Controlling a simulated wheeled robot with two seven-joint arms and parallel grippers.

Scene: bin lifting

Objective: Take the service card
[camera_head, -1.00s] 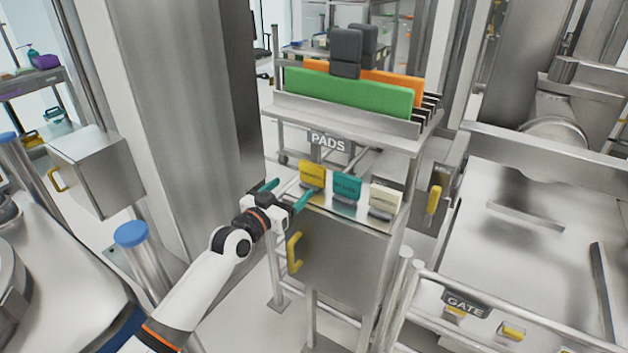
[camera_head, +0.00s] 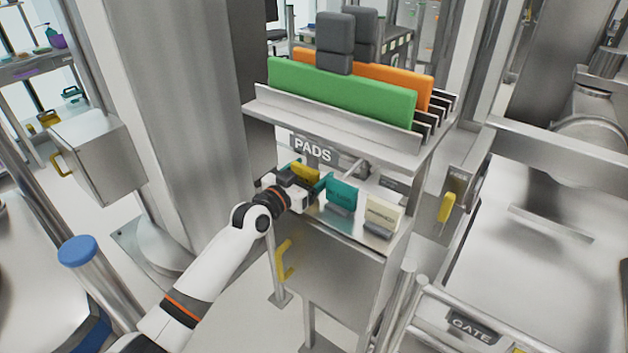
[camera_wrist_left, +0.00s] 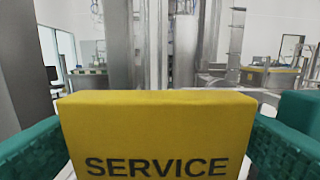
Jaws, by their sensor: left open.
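The yellow service card (camera_head: 306,173) stands upright at the left end of a row of cards on top of the metal cabinet. In the left wrist view the card (camera_wrist_left: 158,125), lettered SERVICE, fills the lower middle. My left gripper (camera_head: 311,177) is open at the card, with one teal finger on each side of it. In the wrist view a gap shows beside the left finger, and the right finger is close to the card's right edge; I cannot tell whether it touches. The gripper hides the card's lower part in the head view. My right gripper is not in view.
A teal card (camera_head: 342,195) and a cream card (camera_head: 381,214) stand just right of the service card. The PADS shelf (camera_head: 330,122) with green and orange pads overhangs behind. A steel column (camera_head: 200,110) rises to the left. A yellow handle (camera_head: 285,260) juts from the cabinet front.

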